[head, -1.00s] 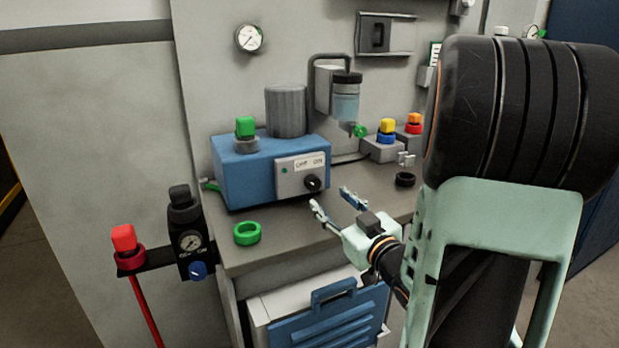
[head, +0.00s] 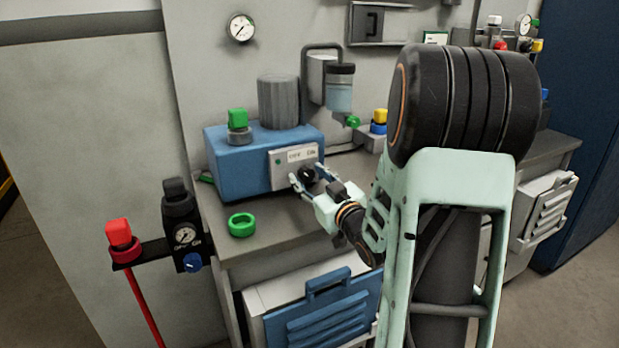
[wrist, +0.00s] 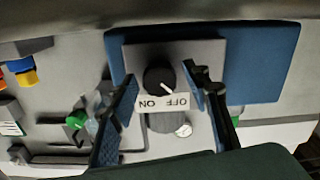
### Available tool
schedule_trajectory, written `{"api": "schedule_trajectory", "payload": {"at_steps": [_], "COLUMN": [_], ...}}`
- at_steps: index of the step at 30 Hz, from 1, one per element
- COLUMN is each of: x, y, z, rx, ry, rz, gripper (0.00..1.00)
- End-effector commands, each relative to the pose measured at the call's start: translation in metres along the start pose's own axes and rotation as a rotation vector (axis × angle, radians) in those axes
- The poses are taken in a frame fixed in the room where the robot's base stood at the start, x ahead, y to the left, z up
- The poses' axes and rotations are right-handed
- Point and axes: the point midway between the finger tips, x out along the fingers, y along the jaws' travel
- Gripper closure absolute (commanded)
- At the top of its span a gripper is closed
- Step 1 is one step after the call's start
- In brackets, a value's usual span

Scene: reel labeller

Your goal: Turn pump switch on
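The pump switch is a round black knob (head: 306,176) on the grey front plate of the blue pump box (head: 232,172). A label above it reads OFF and ON. In the wrist view, which is upside down, the knob (wrist: 159,80) shows a white mark pointing toward OFF. My gripper (head: 309,174) is at the front of the box. In the wrist view my gripper (wrist: 160,76) is open, one finger on each side of the knob, with gaps between fingers and knob. In the head view the fingers partly cover the knob.
A green ring (head: 241,224) lies on the grey bench in front of the box. A green knob (head: 237,119) and a grey cylinder (head: 278,101) stand on the box. A bottle unit (head: 340,92) hangs behind. A red-capped post (head: 120,235) stands at left.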

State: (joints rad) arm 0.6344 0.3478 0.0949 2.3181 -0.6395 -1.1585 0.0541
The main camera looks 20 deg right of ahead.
Motion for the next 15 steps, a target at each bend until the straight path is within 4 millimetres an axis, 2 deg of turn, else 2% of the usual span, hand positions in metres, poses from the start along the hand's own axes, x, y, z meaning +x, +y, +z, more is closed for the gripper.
{"api": "schedule_trajectory", "payload": {"at_steps": [1, 10, 15], "x": [-0.0001, -0.0003, -0.0003], "y": [0.0, 0.0, 0.0], "z": [-0.0001, -0.0002, -0.0003], "rx": [0.0, 0.0, 0.01], "ry": [0.0, 0.0, 0.0], "rz": [0.0, 0.0, 0.0], "gripper": [0.64, 0.96, 0.96]}}
